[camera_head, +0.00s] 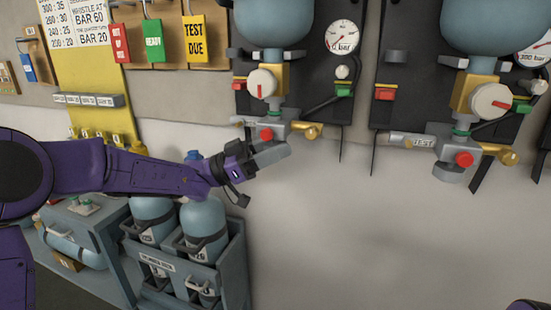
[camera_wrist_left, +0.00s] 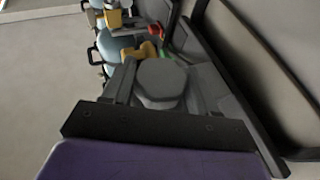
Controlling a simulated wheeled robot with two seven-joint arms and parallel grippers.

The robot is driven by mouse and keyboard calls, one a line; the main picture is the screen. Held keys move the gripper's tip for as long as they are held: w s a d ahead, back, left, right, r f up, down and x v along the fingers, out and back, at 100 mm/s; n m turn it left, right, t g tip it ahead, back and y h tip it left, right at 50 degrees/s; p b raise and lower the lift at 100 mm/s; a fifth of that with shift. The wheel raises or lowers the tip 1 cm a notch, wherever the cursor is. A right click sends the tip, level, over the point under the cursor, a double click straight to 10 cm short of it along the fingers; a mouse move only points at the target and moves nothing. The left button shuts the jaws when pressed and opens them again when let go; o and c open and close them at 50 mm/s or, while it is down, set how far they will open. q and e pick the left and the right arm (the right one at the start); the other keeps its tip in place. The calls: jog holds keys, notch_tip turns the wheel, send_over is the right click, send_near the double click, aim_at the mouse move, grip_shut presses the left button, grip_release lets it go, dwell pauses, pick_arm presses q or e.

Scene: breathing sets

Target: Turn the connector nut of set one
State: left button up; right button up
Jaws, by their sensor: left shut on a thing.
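Set one hangs on the left dark wall panel in the head view, with a blue-grey cylinder (camera_head: 270,20), a white dial knob with a red mark (camera_head: 261,83), a gauge (camera_head: 342,36) and a red knob (camera_head: 266,134). My left gripper (camera_head: 272,153) is just below that red knob, reaching in from the left. Its fingers hide the connector nut in the head view. In the left wrist view the grey, faceted connector nut (camera_wrist_left: 160,80) sits between the fingers, and the gripper is shut on it. My right gripper is not in view.
A crate (camera_head: 175,265) of blue-grey cylinders stands below my left forearm. Coloured tags (camera_head: 154,42) hang upper left. The wall below the sets is bare.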

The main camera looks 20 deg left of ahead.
pick_arm(q)
jog(key=m+g+b, duration=0.2)
jog(key=g, duration=0.2)
jog(key=m+g+h+b, duration=0.1)
jog(key=m+g+b, duration=0.1)
jog(key=g, duration=0.2)
jog(key=m+g+b, duration=0.2)
jog(key=g+b, duration=0.1)
jog(key=g, duration=0.1)
jog(key=shift+f+h, duration=0.3)
jog(key=m+g+b, duration=0.1)
jog(key=g, duration=0.1)
jog(key=shift+r+m+g, duration=0.1)
jog(key=shift+m+g, duration=0.2)
jog(key=shift+m, duration=0.1)
jog(key=shift+a+r+m+g+y+b, duration=0.15)
jog(key=shift+m+g+y, duration=0.3)
jog(key=shift+g, duration=0.45)
jog(key=shift+d+r+m+g+y+b, duration=0.1)
jog(key=shift+m+g+y+b, duration=0.25)
jog(key=shift+g, duration=0.55)
jog(key=o, duration=1)
jog(key=shift+c, duration=0.2)
